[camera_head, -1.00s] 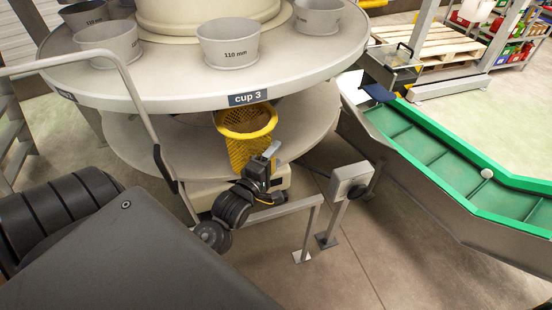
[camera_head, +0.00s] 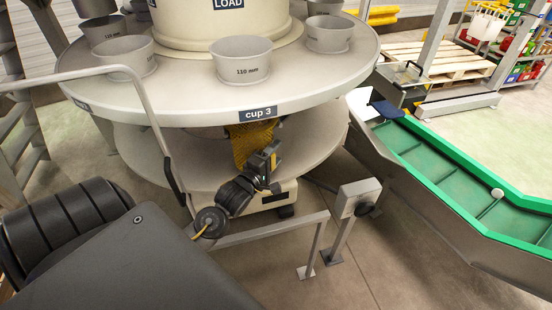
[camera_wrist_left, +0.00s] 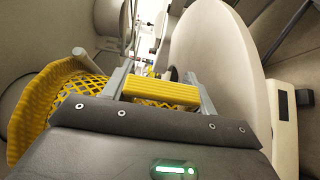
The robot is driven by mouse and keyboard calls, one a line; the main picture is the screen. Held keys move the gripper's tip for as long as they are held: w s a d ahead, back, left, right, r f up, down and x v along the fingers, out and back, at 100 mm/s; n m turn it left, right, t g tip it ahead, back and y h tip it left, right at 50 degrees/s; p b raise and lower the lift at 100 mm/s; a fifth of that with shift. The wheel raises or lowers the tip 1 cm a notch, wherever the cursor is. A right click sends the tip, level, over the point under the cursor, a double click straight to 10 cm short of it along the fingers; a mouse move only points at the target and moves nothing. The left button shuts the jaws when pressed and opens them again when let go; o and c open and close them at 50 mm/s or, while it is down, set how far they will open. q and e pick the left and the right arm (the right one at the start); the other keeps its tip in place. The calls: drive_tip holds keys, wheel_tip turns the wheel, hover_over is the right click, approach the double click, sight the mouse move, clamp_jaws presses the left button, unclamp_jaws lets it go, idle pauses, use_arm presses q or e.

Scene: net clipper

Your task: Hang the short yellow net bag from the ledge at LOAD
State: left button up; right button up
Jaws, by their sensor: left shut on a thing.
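The yellow net bag (camera_head: 250,145) hangs below the front edge of the upper turntable disc, under the "cup 3" label. Its top is hidden behind that edge. My left gripper (camera_head: 270,163) is at the bag's front right side. In the left wrist view the fingers (camera_wrist_left: 163,88) are shut on a ribbed yellow part of the bag, and its mesh and thick rim (camera_wrist_left: 50,95) show at left. The "LOAD" sign (camera_head: 228,4) is on the central column. I cannot tell whether the bag touches a ledge. My right gripper is not in view.
A lower disc (camera_head: 310,155) lies beneath. A grey rail and post box (camera_head: 355,198) stand in front, with a green conveyor (camera_head: 440,165) at right.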

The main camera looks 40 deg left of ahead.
use_arm(q)
drive_tip(key=shift+w+a, duration=0.6)
drive_tip(key=shift+a, duration=0.3)
drive_tip(key=shift+w+a, duration=0.6)
drive_tip(key=shift+a, duration=0.25)
drive_tip(key=shift+f, duration=0.15)
drive_tip(key=o, duration=1.2)
drive_tip(key=shift+c, duration=0.2)
drive_tip(key=s+d+b, duration=0.1)
drive_tip(key=s+b, duration=0.1)
drive_tip(key=s, duration=0.8)
drive_tip(key=shift+s, duration=0.35)
